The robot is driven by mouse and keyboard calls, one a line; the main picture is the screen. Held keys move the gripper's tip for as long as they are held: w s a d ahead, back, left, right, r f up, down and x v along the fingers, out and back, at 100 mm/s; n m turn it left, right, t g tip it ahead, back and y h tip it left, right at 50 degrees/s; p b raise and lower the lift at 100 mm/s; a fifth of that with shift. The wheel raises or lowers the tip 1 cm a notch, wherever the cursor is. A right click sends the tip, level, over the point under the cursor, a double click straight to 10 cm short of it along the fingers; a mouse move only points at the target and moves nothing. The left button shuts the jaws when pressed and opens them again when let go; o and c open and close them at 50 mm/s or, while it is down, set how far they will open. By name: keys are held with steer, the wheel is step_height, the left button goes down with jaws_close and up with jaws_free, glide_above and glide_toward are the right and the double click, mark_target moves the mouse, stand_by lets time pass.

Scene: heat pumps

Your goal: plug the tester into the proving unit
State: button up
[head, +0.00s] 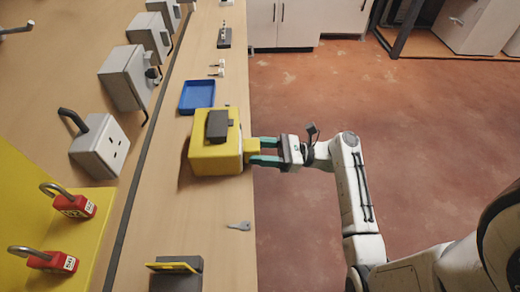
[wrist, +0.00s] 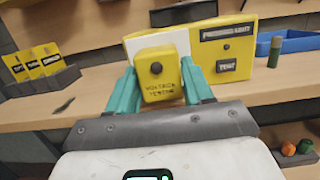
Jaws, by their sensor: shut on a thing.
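The proving unit (head: 213,158) is a yellow box on the bench near its right edge, with a dark block on top. In the wrist view its front (wrist: 222,68) shows a "PROVING UNIT" label, a black button and a "TEST" plate. The tester (head: 252,146) is a small yellow block with a black round knob; it also shows in the wrist view (wrist: 160,82). My gripper (head: 268,152) is shut on the tester, with teal fingers on both sides of it. The tester's far end meets or nearly meets the unit's front face; the contact is hidden.
A blue tray (head: 197,96) lies behind the unit on the bench. A small key (head: 239,226) and a dark holder with yellow cards (head: 176,273) lie nearer. Red padlocks (head: 75,205) and grey socket boxes (head: 100,147) line the left. The floor to the right is open.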

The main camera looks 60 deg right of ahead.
steer(key=shift+w+a, duration=0.15)
steer(key=shift+w, duration=0.1)
stand_by(0.3)
steer(key=o, duration=0.8)
steer(key=shift+s+r+p+v, duration=0.15)
steer(key=shift+r+v, duration=0.3)
steer(key=shift+v, duration=1.85)
steer(key=shift+s+r+p+v, duration=0.1)
steer(key=shift+r+p+v, duration=0.3)
steer(key=shift+v, duration=1.9)
steer(key=shift+r+p+v, duration=0.1)
steer(key=shift+r+v, duration=0.45)
steer(key=shift+v, duration=1.7)
